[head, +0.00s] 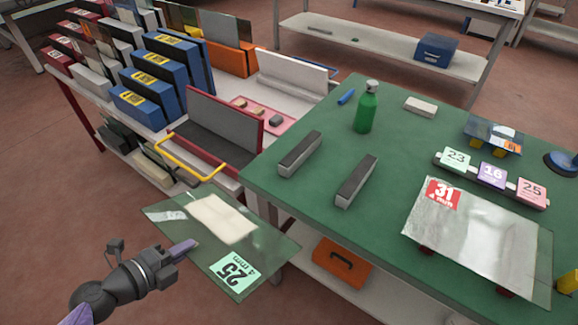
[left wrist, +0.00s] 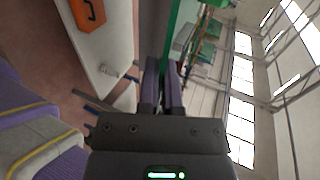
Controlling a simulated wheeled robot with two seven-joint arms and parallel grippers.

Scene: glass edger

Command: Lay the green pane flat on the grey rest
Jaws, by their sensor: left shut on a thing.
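The green pane (head: 185,215) is a clear greenish sheet with a green label reading 25, 4 mm, and a pale patch on it. It is in the air off the near left edge of the green table. My left gripper (head: 190,246) is shut on the pane's near left edge; its closed fingers also show in the left wrist view (left wrist: 163,85). The grey rest seems to be two parallel grey bars, a left one (head: 299,153) and a right one (head: 356,181), both bare on the table, up and right of the pane. My right gripper is not in view.
Another pane (head: 480,240) labelled 31 lies at the table's right. A red rack with a yellow handle (head: 190,160) is left of the table.

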